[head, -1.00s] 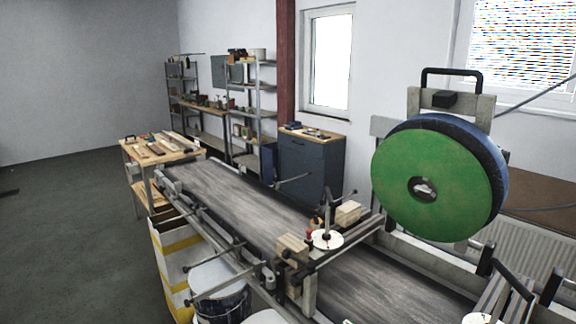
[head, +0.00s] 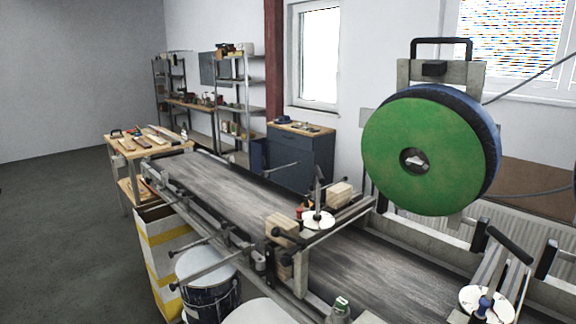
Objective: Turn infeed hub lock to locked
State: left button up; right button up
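A large reel with a green face (head: 385,140) and dark blue rim stands upright at the right, beyond the conveyor (head: 235,200). Its round dark hub holds a small pale piece (head: 416,161), which may be the hub lock; its setting is too small to read. A white dial (head: 318,220) with an upright lever sits on the frame across the belt. A second white dial (head: 487,303) with a blue knob and lever is at the lower right. I cannot tell for certain which is the infeed hub lock. Neither gripper is in view.
Wooden blocks (head: 340,194) and rods crowd the frame over the belt. A blue drum (head: 208,300) and a yellow-striped bin (head: 165,250) stand along its near side. A workbench (head: 150,148) and blue cabinet (head: 303,160) are behind. The floor at left is clear.

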aim_at(415, 160)
jog(key=i+j+z, duration=0.15)
jog(key=z, duration=0.25)
jog(key=i+j+z, duration=0.1)
jog(key=z, duration=0.25)
jog(key=i+j+z, duration=0.1)
jog(key=j+z, duration=0.3)
jog(key=l, duration=0.1)
